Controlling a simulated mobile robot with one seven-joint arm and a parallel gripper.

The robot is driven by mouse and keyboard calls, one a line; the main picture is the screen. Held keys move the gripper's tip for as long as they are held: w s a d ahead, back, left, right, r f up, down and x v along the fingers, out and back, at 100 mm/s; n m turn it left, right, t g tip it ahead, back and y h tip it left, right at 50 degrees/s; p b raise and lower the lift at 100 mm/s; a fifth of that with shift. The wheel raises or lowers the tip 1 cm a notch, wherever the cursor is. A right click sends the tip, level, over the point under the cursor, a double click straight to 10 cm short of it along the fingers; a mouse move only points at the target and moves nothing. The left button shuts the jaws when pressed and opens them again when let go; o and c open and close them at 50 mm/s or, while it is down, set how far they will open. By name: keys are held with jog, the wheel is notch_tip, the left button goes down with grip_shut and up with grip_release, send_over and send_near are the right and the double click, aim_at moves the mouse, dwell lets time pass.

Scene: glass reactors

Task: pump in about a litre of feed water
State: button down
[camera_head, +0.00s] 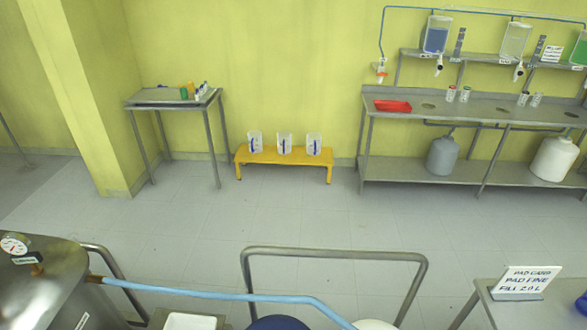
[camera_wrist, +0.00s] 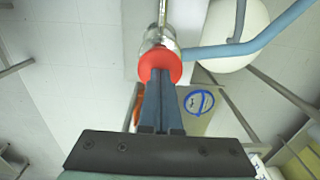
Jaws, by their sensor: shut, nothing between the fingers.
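My gripper (camera_wrist: 161,82) shows in the wrist view with its two dark fingers shut together and nothing between them. A round red knob (camera_wrist: 160,62) on a metal fitting (camera_wrist: 160,38) lies right at the fingertips; I cannot tell whether they touch it. A blue hose (camera_wrist: 245,45) leads from beside the fitting to the upper right. In the head view a blue hose (camera_head: 225,295) runs from a steel vessel (camera_head: 40,290) at lower left, which carries a dial gauge (camera_head: 13,245). My gripper is outside the head view. No water level is visible.
A white rounded container (camera_wrist: 232,25) lies beyond the hose. A sign (camera_head: 523,282) reading "FILL 2.0 L" stands on a side table. The middle floor is clear.

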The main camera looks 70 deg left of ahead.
notch_tip(320, 180, up, 8)
jog(key=p, duration=0.7)
notch_tip(320, 180, down, 9)
jog(key=b, duration=0.7)
jog(key=shift+s+r, duration=0.1)
jog(key=shift+r, duration=0.2)
notch_tip(320, 180, up, 8)
jog(key=p, duration=0.8)
jog(key=shift+r, duration=0.25)
jog(key=shift+r+p, duration=0.1)
jog(key=shift+p, duration=0.2)
